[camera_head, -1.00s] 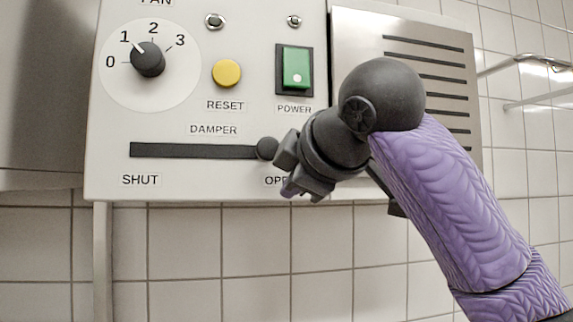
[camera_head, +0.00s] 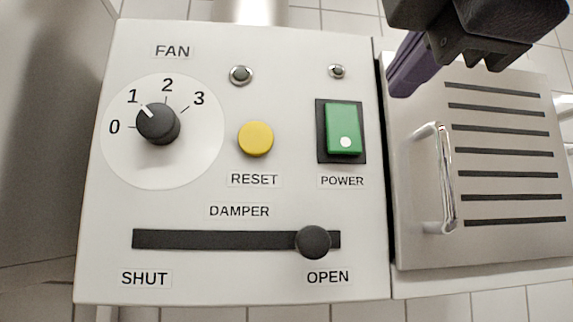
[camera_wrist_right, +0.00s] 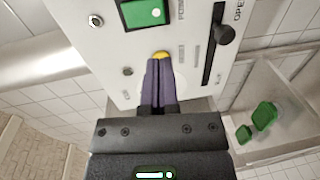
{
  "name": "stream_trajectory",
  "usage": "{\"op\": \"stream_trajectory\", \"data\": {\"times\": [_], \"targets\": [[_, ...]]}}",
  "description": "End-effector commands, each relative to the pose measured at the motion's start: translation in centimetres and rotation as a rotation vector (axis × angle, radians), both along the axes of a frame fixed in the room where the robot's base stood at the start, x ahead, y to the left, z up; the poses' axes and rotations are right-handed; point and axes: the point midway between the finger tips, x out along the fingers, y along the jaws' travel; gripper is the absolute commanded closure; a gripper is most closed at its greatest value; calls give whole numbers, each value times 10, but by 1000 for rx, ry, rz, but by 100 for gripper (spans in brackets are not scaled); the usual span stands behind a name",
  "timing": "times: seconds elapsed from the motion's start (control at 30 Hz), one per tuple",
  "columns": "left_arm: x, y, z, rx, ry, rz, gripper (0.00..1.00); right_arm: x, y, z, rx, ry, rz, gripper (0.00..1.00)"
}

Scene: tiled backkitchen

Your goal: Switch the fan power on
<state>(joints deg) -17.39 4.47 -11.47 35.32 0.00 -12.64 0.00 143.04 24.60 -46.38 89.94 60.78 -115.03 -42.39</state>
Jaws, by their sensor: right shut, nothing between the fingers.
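The panel carries a green power switch (camera_head: 343,129) in a dark frame, with a white dot towards its lower end. The switch also shows at the top of the right wrist view (camera_wrist_right: 143,12). My right gripper (camera_head: 402,84) is at the upper right in the head view, above and right of the switch and apart from it. In the right wrist view its purple fingers (camera_wrist_right: 158,62) are shut together with nothing between them, and their tips overlap the yellow reset button (camera_wrist_right: 161,54) in the picture. My left gripper is out of view.
The fan knob (camera_head: 158,124) points at 1. The damper knob (camera_head: 313,242) sits near OPEN. A slotted steel door (camera_head: 505,235) with a chrome handle (camera_head: 446,180) adjoins the panel's right side. The space before the panel is clear in the head view.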

Motion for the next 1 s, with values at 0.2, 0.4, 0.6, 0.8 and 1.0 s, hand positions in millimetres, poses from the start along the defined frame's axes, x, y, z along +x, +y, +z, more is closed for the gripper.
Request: {"op": "stream_trajectory", "data": {"times": [0.2,0.4,0.6,0.8,1.0], "targets": [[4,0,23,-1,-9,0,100,48,2,-3,0,5,1,100],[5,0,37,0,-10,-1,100,88,3,-7,0,4,-1,100],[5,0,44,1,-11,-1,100,110,4,-12,1,1,0,100],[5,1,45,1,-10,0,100,114,4,-14,1,0,1,100],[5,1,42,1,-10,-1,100,115,4,-15,1,-8,1,100]]}}
